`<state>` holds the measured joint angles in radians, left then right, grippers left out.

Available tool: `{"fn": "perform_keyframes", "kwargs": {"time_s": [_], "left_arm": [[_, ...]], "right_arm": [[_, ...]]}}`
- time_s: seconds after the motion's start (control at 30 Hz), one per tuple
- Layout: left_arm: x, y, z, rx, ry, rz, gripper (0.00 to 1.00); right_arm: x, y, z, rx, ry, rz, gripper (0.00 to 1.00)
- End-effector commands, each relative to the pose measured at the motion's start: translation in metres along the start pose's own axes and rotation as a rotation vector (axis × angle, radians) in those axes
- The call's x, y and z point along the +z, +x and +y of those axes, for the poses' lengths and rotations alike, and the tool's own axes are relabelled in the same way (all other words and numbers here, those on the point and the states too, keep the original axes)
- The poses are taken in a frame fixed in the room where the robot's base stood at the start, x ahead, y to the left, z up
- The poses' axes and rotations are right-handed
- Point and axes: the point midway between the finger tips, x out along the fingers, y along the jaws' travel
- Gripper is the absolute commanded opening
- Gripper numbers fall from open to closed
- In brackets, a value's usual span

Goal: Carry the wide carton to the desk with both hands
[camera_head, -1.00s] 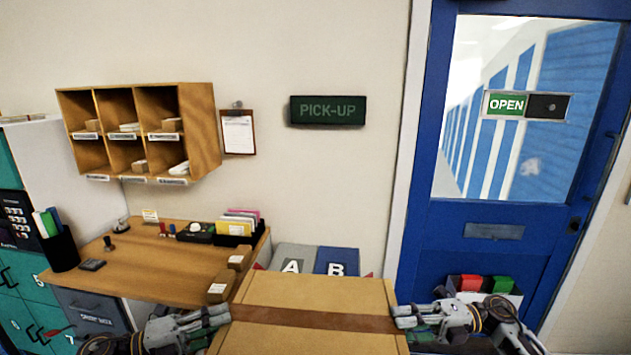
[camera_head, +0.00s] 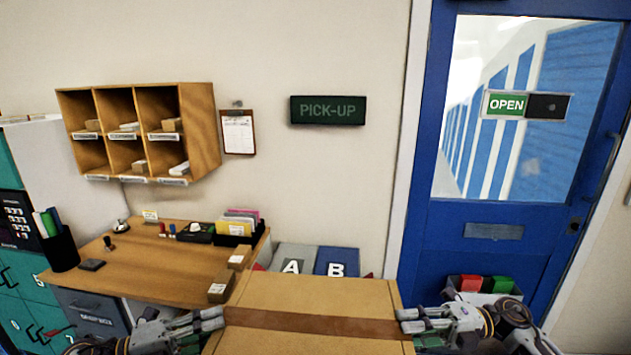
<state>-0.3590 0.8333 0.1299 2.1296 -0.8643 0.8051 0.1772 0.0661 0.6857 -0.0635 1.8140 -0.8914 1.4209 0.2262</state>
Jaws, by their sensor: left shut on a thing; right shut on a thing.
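The wide carton (camera_head: 312,294) is brown with a darker tape band across its top. It is at the bottom middle of the head view, and its lower part is cut off by the frame edge. My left gripper (camera_head: 218,319) is shut on its left side, and my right gripper (camera_head: 404,321) is shut on its right side. The wooden desk (camera_head: 150,272) stands to the left, beyond my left gripper. The carton hides part of what lies behind it.
Small boxes (camera_head: 221,288) sit along the desk's right edge. A stamp, a bell, a black tray and a folder holder (camera_head: 238,226) are on the desk. Bins marked A (camera_head: 292,260) and B (camera_head: 337,263) stand behind the carton. A blue door (camera_head: 480,260) is at right.

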Motion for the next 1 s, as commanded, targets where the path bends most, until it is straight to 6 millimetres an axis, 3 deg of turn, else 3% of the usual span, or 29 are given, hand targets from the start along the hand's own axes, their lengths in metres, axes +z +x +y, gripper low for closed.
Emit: {"fn": "perform_keyframes", "kwargs": {"time_s": [1.0], "left_arm": [[-0.0084,-0.0042,-0.0095,-0.001,0.002,0.0,0.0]], "right_arm": [[-0.0088,-0.0003,0.0096,0.001,-0.002,-0.004,0.0]]}}
